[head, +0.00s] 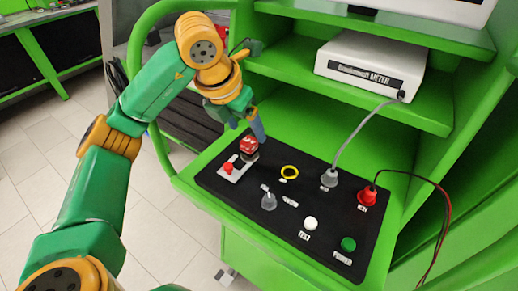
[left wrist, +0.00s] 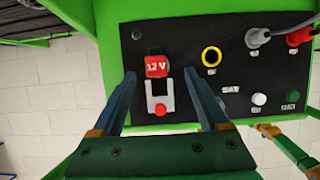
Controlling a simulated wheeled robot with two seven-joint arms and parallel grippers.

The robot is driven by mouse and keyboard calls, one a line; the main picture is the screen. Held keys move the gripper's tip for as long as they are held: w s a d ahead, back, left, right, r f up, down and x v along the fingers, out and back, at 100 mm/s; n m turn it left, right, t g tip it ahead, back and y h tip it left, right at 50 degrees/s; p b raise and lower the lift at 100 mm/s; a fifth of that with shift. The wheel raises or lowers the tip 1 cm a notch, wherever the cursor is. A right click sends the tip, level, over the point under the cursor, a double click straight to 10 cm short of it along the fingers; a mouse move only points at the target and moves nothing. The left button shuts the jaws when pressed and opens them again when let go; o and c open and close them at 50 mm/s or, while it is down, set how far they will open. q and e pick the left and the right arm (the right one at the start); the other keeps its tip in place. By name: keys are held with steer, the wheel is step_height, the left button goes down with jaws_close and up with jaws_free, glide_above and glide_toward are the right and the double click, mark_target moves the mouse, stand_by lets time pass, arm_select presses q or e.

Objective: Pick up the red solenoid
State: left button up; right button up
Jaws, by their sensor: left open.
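The red solenoid (head: 249,144) is a small block marked "12 V" in the left wrist view (left wrist: 157,66). It stands at the far left of the black panel (head: 212,180), just behind a grey plate with a red button (head: 228,168). My left gripper (head: 256,128) is open and comes down close to the solenoid. In the left wrist view its two fingers (left wrist: 159,76) lie to the left and right of the solenoid, with a gap on each side. Whether they touch it cannot be told in the head view.
The panel also carries a yellow ring (head: 290,172), a grey knob (head: 269,201), a white button (head: 310,223), a green button (head: 348,244), and grey (head: 329,178) and red (head: 367,196) plugs with cables. A white meter (head: 371,65) sits on the green shelf above.

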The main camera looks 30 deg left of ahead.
mark_target(249, 141)
arm_select(q)
steer(key=shift+s+f, duration=0.2)
steer(key=shift+f, duration=0.1)
steer(key=shift+f+p, duration=0.25)
steer(key=shift+p, duration=0.2)
steer(key=x, duration=0.2)
steer(key=p+x, duration=0.1)
steer(key=x, duration=0.3)
steer(key=shift+w+a+r+p, duration=0.15)
steer(key=shift+w+a+p, duration=0.15)
steer(key=shift+a+p, duration=0.1)
steer(key=shift+s+d, duration=0.1)
steer(key=shift+c, duration=1.3)
jaws_close()
arm_select(e)
steer(key=shift+s+r, duration=0.2)
steer(key=shift+r, duration=0.35)
steer(key=shift+s+r, duration=0.15)
steer(key=shift+r, duration=0.4)
